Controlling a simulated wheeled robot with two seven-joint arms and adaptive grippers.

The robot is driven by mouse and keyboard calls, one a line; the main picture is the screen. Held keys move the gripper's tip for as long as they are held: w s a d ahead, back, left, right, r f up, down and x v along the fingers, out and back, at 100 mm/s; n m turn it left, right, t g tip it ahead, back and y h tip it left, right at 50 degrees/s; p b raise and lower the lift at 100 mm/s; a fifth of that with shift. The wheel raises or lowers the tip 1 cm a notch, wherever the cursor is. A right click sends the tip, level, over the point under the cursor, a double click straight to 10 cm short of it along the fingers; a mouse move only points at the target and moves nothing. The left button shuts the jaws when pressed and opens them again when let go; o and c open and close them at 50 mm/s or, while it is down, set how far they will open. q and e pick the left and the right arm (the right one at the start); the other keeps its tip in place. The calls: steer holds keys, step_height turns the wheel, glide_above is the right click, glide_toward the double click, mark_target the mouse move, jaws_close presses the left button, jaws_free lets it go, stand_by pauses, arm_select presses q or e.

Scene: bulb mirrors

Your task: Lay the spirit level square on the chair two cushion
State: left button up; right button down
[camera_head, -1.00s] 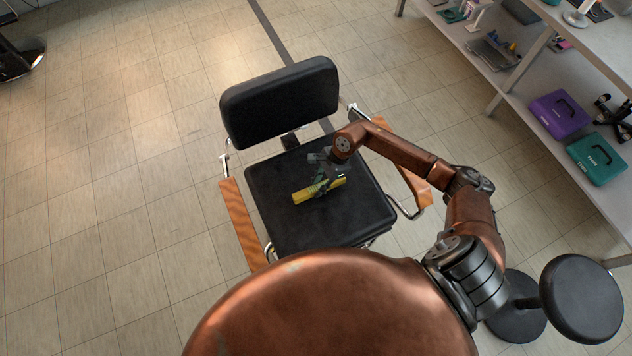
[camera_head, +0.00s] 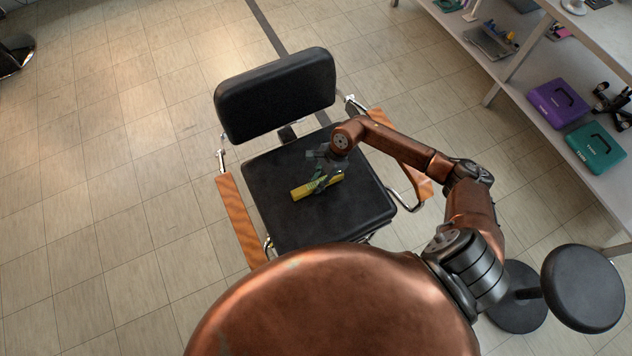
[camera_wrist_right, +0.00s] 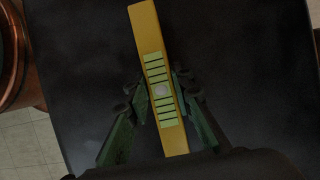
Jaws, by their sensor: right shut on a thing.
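The yellow spirit level (camera_head: 303,192) is over the black seat cushion (camera_head: 290,229) of the chair in the head view, lying at a slant to the cushion's edges. My right gripper (camera_head: 321,185) is shut on the level near its middle. In the right wrist view the level (camera_wrist_right: 148,32) runs lengthwise between the fingers of my right gripper (camera_wrist_right: 160,95), with a green striped patch and a pale round spot between them. The dark cushion (camera_wrist_right: 250,70) fills most of that view. I cannot tell whether the level touches the cushion. My left gripper is not in view.
The chair has a black backrest (camera_head: 276,95) behind the seat and wooden armrests, one at the left (camera_head: 238,222). A round black stool (camera_head: 583,288) stands at the lower right. A shelf at the right holds a purple case (camera_head: 558,102) and a teal case (camera_head: 596,147).

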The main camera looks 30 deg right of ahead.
steer(key=shift+f, duration=0.3)
steer(key=c, duration=1.6)
jaws_free()
steer(key=v, duration=1.2)
